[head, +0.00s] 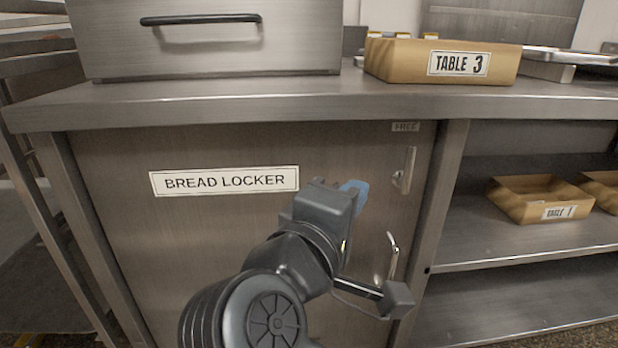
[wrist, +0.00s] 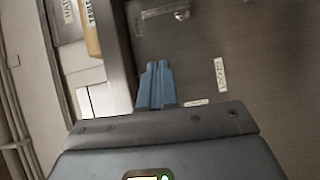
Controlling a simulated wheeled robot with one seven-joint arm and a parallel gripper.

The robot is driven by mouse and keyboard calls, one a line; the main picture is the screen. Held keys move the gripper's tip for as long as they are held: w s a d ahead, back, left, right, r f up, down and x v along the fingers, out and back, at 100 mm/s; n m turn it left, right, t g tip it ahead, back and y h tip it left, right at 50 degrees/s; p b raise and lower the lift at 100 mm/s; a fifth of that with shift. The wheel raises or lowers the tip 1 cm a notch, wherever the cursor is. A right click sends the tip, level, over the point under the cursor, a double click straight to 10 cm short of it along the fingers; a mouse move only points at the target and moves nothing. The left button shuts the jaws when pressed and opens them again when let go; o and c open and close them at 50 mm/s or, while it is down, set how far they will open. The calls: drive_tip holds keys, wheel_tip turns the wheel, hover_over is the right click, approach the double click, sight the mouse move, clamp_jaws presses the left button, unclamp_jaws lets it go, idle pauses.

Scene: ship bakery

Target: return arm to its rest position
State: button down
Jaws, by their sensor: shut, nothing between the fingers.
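My arm reaches up from the bottom middle of the head view, bent in front of the bread locker door (head: 120,235). My gripper (head: 355,192) is at its end, with blue fingers partly hidden behind the dark wrist housing. In the wrist view the blue fingers of my gripper (wrist: 157,70) are shut together with nothing between them. They point toward a brownish-grey metal surface; I cannot tell the exact gap.
The closed door has a latch (head: 405,172) and a handle (head: 393,255) right of my gripper. Above is a counter (head: 250,110) with a drawer unit (head: 210,55) and a "TABLE 3" box (head: 395,62). A "TABLE 1" box (head: 515,205) sits on the right shelf.

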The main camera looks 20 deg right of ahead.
drive_tip(key=s+d+f+n+t, duration=0.25)
drive_tip(key=s+n+t, duration=0.4)
drive_tip(key=n, duration=0.85)
drive_tip(key=s+d+f+n+t, duration=0.1)
drive_tip(key=s+d+n+t, duration=0.25)
drive_tip(key=s+n, duration=0.8)
drive_tip(key=s+a+f+m+g+y, duration=0.25)
drive_tip(key=s+f+m+y, duration=0.5)
drive_tip(key=m, duration=0.95)
drive_tip(key=s+a+f+m+g+y, duration=0.2)
drive_tip(key=s+f+m+g+y, duration=0.4)
drive_tip(key=m, duration=1)
wheel_tip(320, 180, up, 28)
drive_tip(key=s+t+p, duration=0.2)
drive_tip(key=p, duration=2.7)
drive_tip(key=shift+a+f, duration=0.15)
drive_tip(key=shift+f, duration=0.1)
